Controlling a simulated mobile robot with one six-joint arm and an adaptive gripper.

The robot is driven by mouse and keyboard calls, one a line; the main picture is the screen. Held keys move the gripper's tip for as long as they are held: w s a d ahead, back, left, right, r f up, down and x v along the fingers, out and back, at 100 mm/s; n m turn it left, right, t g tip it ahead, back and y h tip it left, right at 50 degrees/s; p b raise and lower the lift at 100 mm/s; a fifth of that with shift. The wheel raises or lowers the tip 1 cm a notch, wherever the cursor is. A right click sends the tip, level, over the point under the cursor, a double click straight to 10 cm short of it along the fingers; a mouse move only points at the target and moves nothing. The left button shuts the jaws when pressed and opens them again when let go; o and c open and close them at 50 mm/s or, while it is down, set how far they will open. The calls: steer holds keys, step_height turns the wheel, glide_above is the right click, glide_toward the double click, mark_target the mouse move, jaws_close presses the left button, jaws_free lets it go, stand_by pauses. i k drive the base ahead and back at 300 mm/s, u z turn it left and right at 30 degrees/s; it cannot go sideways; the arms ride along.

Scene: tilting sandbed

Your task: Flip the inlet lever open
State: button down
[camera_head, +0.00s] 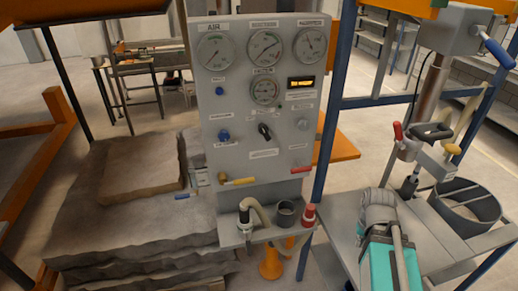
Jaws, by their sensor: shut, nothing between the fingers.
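A grey upright control panel (248,108) stands in the middle of the view. At its lower left a lever with a yellow handle (238,181) lies nearly level. At its lower right a lever with a red handle (301,169) also lies nearly level. A black knob or switch (265,131) sits near the middle. The labels are too small to read, so I cannot tell which of these is the inlet lever. My gripper is not visible, and nothing covers the panel front.
Below the panel, a small shelf (265,233) holds a hose fitting, a grey cup (286,213) and a red-capped item (309,214). Layered rock-like slabs (130,215) lie left. A metal bench (445,235) with a teal machine (378,262) stands right. A blue post (333,110) rises beside the panel.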

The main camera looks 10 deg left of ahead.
mark_target(248, 242)
steer(key=k, duration=1.3)
steer(key=z, duration=0.1)
steer(key=i, duration=0.8)
